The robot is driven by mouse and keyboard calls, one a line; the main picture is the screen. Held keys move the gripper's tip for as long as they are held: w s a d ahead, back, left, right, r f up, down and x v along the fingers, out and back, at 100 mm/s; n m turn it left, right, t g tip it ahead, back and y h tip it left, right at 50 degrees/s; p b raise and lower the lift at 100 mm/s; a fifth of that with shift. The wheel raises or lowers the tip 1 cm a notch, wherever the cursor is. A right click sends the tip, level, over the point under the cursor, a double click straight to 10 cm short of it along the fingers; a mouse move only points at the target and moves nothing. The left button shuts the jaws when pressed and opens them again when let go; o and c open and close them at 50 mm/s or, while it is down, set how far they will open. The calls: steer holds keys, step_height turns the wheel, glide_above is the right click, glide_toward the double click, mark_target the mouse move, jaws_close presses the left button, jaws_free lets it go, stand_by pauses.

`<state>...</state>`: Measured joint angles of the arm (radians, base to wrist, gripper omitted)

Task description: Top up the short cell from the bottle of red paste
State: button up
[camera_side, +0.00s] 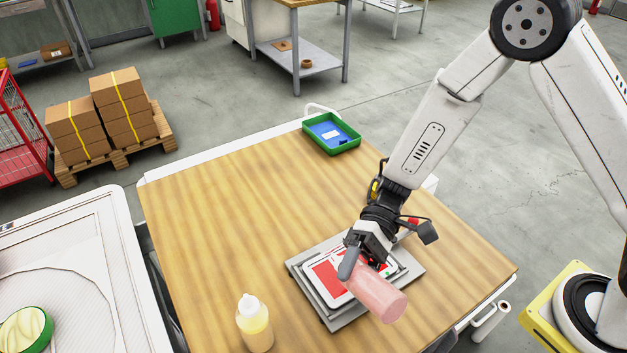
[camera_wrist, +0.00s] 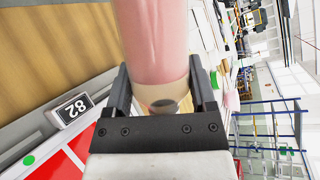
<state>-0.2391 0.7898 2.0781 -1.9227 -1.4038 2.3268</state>
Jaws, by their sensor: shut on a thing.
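The bottle of red paste (camera_side: 376,296) is pinkish and lies tilted in my gripper (camera_side: 362,258). In the wrist view the jaws (camera_wrist: 163,95) are shut around the bottle (camera_wrist: 152,40), near a pale end with a dark spot. In the side view its broad end points down and to the right, over the near edge of the white plate. The plate (camera_side: 347,297) has red cells (camera_side: 328,277), which also show in the wrist view (camera_wrist: 85,147). It rests on a grey stand (camera_side: 343,322). My gripper and the bottle hide part of the plate, so the short cell cannot be told.
A bottle of yellow paste (camera_side: 254,325) stands at the table's near side. A green bin (camera_side: 331,146) with a blue inside sits at the far edge. A small display (camera_wrist: 72,108), apparently reading 82, is beside the plate.

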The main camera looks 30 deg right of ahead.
steer(key=n+t, duration=0.2)
steer(key=shift+s+r+n+t+h, duration=0.25)
steer(key=shift+r+n+t+h, duration=0.1)
steer(key=shift+n+t+h, duration=0.05)
steer(key=w+r+n+t, duration=0.1)
steer(key=w+n+t, duration=0.1)
steer(key=t, duration=0.1)
steer(key=w+r+n+t, duration=0.1)
steer(key=w, duration=0.1)
steer(key=shift+r+n+h, duration=0.35)
steer(key=shift+n+h, duration=0.05)
step_height(320, 180, up, 20)
steer(key=w+n+t, duration=0.2)
steer(key=n+t, duration=0.3)
steer(key=t, duration=0.1)
steer(key=shift+w+n+t+y, duration=0.35)
steer(key=shift+n+t+y, duration=0.05)
steer(key=w+d+f+m+t+h, duration=0.2)
steer(key=w+d+f+m, duration=0.1)
steer(key=d, duration=0.4)
steer(key=w+d+f+m+t+h, duration=0.2)
steer(key=w+d, duration=0.3)
steer(key=d, duration=0.3)
steer(key=w+d+f+m+t+h, duration=0.3)
steer(key=w+d+f+m+h, duration=0.1)
steer(key=d, duration=0.4)
steer(key=shift+w+d+m, duration=0.2)
steer(key=shift+d+m, duration=0.05)
steer(key=shift+m, duration=0.05)
steer(key=shift+a, duration=0.1)
